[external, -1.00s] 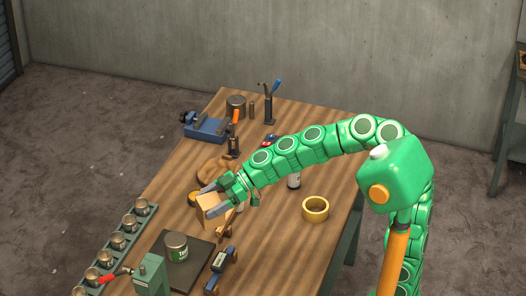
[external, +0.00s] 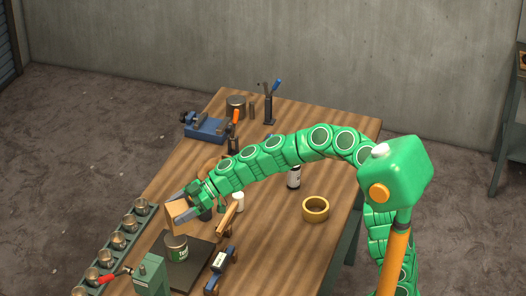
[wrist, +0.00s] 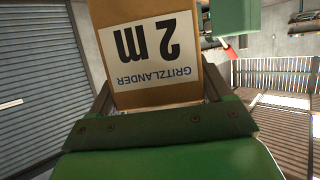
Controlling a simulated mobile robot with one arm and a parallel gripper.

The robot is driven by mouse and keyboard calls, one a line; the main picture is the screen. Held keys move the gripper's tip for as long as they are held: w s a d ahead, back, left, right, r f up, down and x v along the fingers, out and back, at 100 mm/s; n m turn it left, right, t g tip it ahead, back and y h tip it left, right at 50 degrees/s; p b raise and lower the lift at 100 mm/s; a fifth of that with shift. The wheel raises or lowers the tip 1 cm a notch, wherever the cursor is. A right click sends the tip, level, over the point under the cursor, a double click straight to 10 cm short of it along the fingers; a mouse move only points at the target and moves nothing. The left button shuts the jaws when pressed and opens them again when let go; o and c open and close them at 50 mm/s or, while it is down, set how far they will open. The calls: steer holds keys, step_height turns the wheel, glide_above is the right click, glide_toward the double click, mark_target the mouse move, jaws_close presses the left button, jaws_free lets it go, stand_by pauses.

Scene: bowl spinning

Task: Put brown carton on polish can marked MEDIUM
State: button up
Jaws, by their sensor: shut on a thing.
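The brown carton (external: 178,217) is held in my gripper (external: 182,208), which is shut on it. In the wrist view the carton (wrist: 150,85) fills the upper middle, with a white label reading GRITZLANDER 2 m upside down. In the external view it is just above and behind a metal can with a green label (external: 177,251), looking tilted. I cannot tell how large the gap is between them. The can stands upright on a dark mat (external: 205,250); its label is too small to read for MEDIUM.
A row of metal cups (external: 118,241) lines the left edge. A green post with a red handle (external: 150,272) stands left of the mat. A blue vise (external: 207,129) is behind.

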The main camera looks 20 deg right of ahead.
steer(key=shift+w+a+f, duration=0.3)
steer(key=shift+w+f, duration=0.05)
steer(key=shift+f, duration=0.25)
steer(key=shift+w+a+f, duration=0.3)
steer(key=shift+a+f, duration=0.05)
steer(key=shift+f, duration=0.2)
steer(key=shift+w+a+f, duration=0.3)
steer(key=shift+w+f, duration=0.05)
steer(key=shift+f, duration=1.75)
steer(key=o, duration=1.1)
steer(key=shift+f, duration=0.1)
steer(key=shift+d+r, duration=0.25)
steer(key=v, duration=1.1)
steer(key=shift+d, duration=0.2)
